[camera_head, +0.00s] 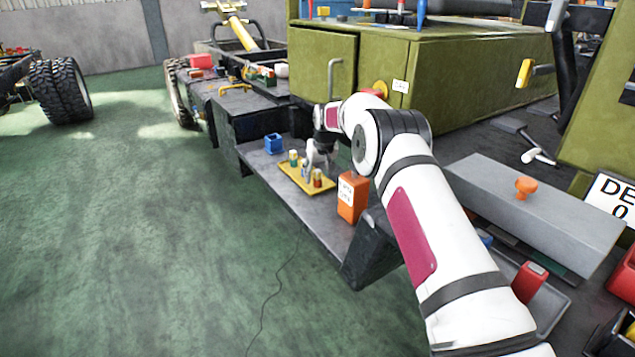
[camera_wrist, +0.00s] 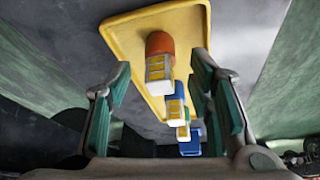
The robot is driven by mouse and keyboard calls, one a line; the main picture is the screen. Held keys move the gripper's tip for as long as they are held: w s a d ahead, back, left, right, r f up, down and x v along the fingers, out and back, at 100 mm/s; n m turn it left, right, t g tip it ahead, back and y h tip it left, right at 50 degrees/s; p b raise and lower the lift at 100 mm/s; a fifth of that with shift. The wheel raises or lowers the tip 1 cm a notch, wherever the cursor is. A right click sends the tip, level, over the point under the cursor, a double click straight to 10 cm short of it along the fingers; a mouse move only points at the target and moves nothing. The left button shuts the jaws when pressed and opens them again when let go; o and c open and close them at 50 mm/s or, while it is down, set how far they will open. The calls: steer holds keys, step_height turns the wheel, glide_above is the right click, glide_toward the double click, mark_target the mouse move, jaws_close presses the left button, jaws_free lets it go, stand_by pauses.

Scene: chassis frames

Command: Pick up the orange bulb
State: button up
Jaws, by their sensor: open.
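The orange bulb (camera_wrist: 159,43) stands on a yellow tray (camera_wrist: 122,40) in the wrist view, its pale, yellow-barred end towards the camera. In the head view the bulb (camera_head: 318,177) is at the near end of the tray (camera_head: 322,189), small and partly unclear. My gripper (camera_wrist: 161,70) is open, its two fingers apart on the left and right of the bulb in the picture; contact does not show. In the head view my gripper (camera_head: 314,164) is low over the tray. Further bulbs, one of them blue (camera_wrist: 180,88), stand in a row behind the orange one.
An orange labelled box (camera_head: 352,197) stands on the grey shelf beside the tray's near end. A blue open container (camera_head: 273,144) stands past the far end. A green cabinet (camera_head: 325,62) rises behind my arm. The shelf's front edge (camera_head: 290,208) drops to open floor.

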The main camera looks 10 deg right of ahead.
jaws_close()
